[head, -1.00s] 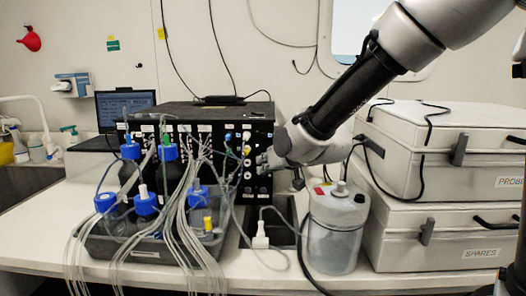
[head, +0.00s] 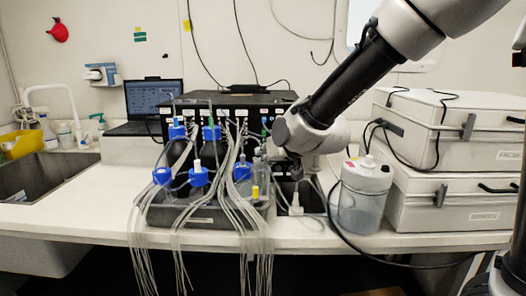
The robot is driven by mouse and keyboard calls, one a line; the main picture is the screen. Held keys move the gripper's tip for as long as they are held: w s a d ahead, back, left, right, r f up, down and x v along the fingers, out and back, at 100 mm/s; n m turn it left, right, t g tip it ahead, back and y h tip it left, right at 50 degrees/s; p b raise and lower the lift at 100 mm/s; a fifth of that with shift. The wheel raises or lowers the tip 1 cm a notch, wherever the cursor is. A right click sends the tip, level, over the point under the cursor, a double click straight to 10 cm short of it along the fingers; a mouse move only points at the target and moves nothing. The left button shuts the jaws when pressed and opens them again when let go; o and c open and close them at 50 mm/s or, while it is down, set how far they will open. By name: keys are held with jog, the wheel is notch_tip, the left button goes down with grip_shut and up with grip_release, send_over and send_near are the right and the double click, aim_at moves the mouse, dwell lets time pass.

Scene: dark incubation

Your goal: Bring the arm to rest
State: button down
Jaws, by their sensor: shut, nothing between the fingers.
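My arm (head: 350,85) reaches in from the upper right, and its wrist hangs before the right part of a black instrument box. My gripper (head: 295,168) shows only as a small dark shape below the wrist. It is shut with nothing in it, and its fingers are mostly hidden by the wrist. It appears in front of the box and above the bench, apart from the bench top.
A tray (head: 190,217) with blue-capped bottles and many tubes stands left of the wrist. A white canister (head: 362,195) and stacked cases (head: 455,165) stand to the right. A laptop (head: 153,100) and sink (head: 40,175) are left. Floor shows below the bench (head: 110,226).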

jog(key=s+d+f+n+g+h, duration=0.1)
jog(key=s+d+f+g+h, duration=0.2)
jog(key=s+d+f+g, duration=0.5)
jog(key=s+d+r+m+h, duration=0.1)
jog(key=s+d+r+m, duration=0.1)
jog(key=s+d, duration=0.4)
jog(key=s+d+r+m+t+h, duration=0.1)
jog(key=s+d+r, duration=0.3)
jog(key=d, duration=0.9)
jog(key=s+d+r+m+t+h, duration=0.1)
jog(key=s+d+r+m+h, duration=0.1)
jog(key=s+d, duration=0.7)
jog(key=shift+s+d+r+m, duration=0.2)
jog(key=shift+d+r+m, duration=0.15)
jog(key=shift+r, duration=0.55)
